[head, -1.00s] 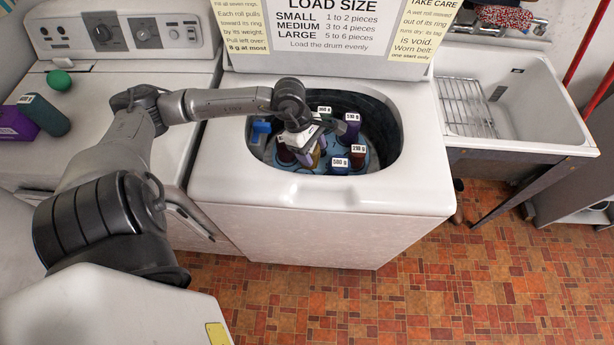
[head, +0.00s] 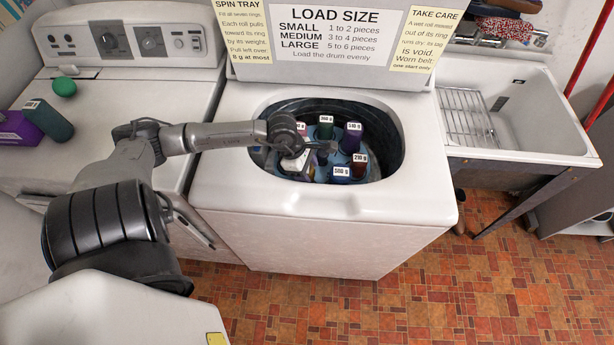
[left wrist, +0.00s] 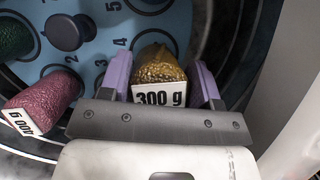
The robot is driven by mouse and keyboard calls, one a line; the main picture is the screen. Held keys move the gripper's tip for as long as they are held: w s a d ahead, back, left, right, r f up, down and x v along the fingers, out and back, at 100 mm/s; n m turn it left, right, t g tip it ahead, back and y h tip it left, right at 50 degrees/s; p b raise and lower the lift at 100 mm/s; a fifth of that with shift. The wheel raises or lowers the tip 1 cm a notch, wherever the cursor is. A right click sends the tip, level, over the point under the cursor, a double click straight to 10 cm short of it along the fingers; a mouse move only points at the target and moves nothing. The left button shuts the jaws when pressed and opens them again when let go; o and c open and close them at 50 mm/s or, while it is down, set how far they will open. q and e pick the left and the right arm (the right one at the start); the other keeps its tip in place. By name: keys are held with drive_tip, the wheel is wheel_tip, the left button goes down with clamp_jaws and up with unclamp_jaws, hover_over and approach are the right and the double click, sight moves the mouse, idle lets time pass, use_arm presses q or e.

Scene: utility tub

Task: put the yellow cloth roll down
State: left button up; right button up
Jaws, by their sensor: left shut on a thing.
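My left gripper (head: 299,163) reaches into the left part of the open tub. In the left wrist view its two lilac fingers (left wrist: 159,82) stand on either side of the yellow cloth roll (left wrist: 158,68), which has a white "300 g" tag, and are shut on it. In the head view the gripper mostly hides this roll. My right gripper is not in view.
A pink roll (left wrist: 52,98) and a green roll (left wrist: 12,38) are left of the gripper in the wrist view. In the head view, purple (head: 351,141), red-brown (head: 359,170) and blue (head: 339,177) rolls stand to its right. The tub rim (head: 330,205) surrounds the tray.

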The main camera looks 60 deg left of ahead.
use_arm(q)
wheel_tip(320, 180, down, 3)
drive_tip(key=shift+f+b, duration=0.2)
drive_tip(key=shift+b, duration=0.15)
drive_tip(key=o, duration=1.1)
drive_tip(key=shift+p+v, duration=1.75)
drive_tip(key=shift+v, duration=4.3)
drive_tip(key=shift+d, duration=0.1)
